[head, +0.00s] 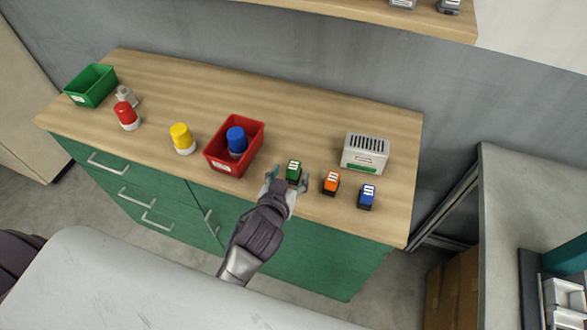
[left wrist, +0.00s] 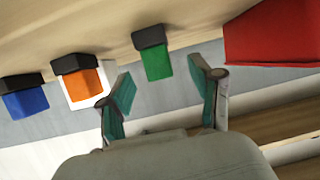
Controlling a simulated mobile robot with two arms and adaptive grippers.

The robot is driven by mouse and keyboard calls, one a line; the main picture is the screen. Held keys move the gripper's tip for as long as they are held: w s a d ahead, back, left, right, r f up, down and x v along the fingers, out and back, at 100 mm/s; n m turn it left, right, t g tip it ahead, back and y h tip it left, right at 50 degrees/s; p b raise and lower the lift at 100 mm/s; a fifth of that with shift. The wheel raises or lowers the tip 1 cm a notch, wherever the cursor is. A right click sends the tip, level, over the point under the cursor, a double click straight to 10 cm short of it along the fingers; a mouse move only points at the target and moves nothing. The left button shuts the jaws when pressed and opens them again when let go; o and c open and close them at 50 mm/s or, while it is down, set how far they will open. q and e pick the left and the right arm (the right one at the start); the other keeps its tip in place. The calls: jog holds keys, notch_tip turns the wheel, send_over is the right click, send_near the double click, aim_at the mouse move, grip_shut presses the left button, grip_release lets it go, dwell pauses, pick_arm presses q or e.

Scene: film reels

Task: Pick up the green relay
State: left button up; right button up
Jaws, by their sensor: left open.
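The green relay (head: 293,171) stands upright near the front edge of the wooden counter, with a black base and a white marking on top. It also shows in the left wrist view (left wrist: 157,62), where it lies ahead of the fingers, roughly in line with the gap between them. My left gripper (head: 288,182) is open, with its fingers on either side of the relay's near part in the head view. In the left wrist view my left gripper (left wrist: 163,95) is empty. Whether a finger touches the relay cannot be told. My right gripper is not in view.
An orange relay (head: 331,183) and a blue relay (head: 367,196) stand to the right. A red bin (head: 211,158) holding a blue-capped item (head: 237,141) is close on the left. A grey vented box (head: 366,153) stands behind. Yellow and red-capped items and a green bin are farther left.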

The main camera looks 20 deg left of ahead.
aim_at(296, 166)
pick_arm(q)
jog(key=shift+w+f, duration=0.25)
jog(key=shift+w, duration=0.4)
jog(key=x, duration=0.2)
jog(key=p+x, duration=0.1)
jog(key=x, duration=0.2)
jog(key=shift+f, duration=0.45)
jog(key=shift+s, duration=0.1)
jog(key=shift+c, duration=0.8)
grip_shut()
